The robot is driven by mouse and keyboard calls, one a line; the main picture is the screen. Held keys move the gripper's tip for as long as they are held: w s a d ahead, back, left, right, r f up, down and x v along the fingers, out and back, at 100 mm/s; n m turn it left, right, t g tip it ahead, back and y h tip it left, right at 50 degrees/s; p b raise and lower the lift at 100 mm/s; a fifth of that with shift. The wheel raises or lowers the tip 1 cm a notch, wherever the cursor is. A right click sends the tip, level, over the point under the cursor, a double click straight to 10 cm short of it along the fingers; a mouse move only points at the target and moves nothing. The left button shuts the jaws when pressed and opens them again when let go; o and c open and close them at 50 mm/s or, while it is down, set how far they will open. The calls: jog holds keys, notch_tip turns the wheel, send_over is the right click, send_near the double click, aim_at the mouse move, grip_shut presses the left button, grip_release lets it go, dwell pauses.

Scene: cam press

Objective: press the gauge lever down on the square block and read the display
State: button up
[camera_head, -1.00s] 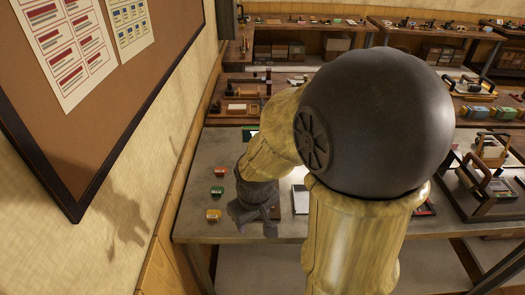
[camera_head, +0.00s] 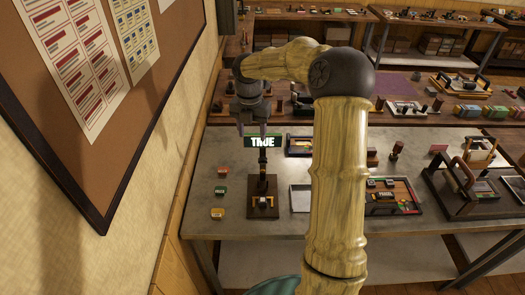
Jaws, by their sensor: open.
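The gauge stands on a dark wooden base (camera_head: 256,213) near the table's front left. My gripper (camera_head: 252,130) is open, points down and hangs at the top of the gauge, in front of or just above the display. Its fingers appear empty.
My arm hides part of the table. A tray of parts (camera_head: 408,196) and a framed stand (camera_head: 470,185) are further right.

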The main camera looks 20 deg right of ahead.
jog(key=d+r+n, duration=0.1)
jog(key=w+d+n, duration=0.1)
jog(key=d, duration=0.1)
jog(key=w+d+r+n+p, duration=0.1)
jog(key=shift+d+r, duration=0.25)
jog(key=shift+r, duration=0.1)
jog(key=shift+f, duration=0.1)
jog(key=p, duration=0.4)
send_near(263, 170)
jog(key=w+f, duration=0.1)
jog(key=f, duration=0.3)
jog(key=w+d+f, duration=0.1)
jog(key=f, duration=0.1)
jog(key=shift+w+d+f, duration=0.15)
jog(key=shift+w+f, duration=0.05)
jog(key=shift+w, duration=0.15)
jog(key=shift+c, duration=0.4)
grip_shut()
